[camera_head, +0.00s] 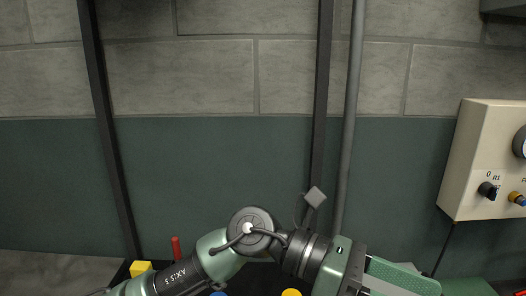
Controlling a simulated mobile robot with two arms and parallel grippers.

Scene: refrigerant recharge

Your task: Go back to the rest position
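My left arm comes in from the lower left, bends at a round joint and runs to the lower right. My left gripper (392,280) is at the bottom right of centre, seen from behind and above with its green housing cut by the lower edge. Its fingertips and anything between them are hidden, so I cannot tell whether it is open. My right gripper cannot be made out.
A cream control box (466,165) with knobs is on the right. A grey pipe (351,120) and dark posts (104,120) stand before the wall. A yellow block (140,268) and a red upright piece (176,249) show behind my arm. Space above the arm is clear.

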